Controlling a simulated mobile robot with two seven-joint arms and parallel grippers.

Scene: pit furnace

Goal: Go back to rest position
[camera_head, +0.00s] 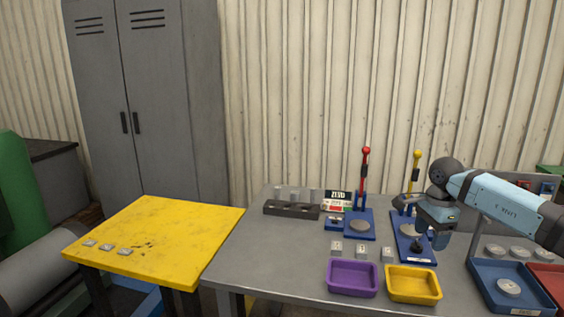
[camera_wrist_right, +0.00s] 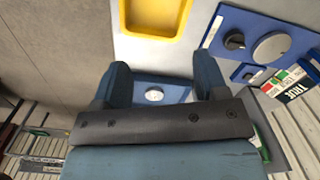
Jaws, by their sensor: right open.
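My right arm comes in from the right in the head view. Its gripper (camera_head: 438,238) hangs over the grey table, by the blue press with the yellow-topped lever (camera_head: 416,170). In the right wrist view my right gripper (camera_wrist_right: 160,85) has its two fingers spread apart with nothing between them. A blue surface with a round grey disc (camera_wrist_right: 154,95) shows beyond the fingers. My left gripper is not in view.
The grey table (camera_head: 255,255) holds a purple tray (camera_head: 352,279), a yellow tray (camera_head: 413,285), a red-levered press (camera_head: 360,222) and a blue tray (camera_head: 508,287) with round discs. A yellow table (camera_head: 160,235) with small grey pieces stands left. A grey locker (camera_head: 150,100) stands behind.

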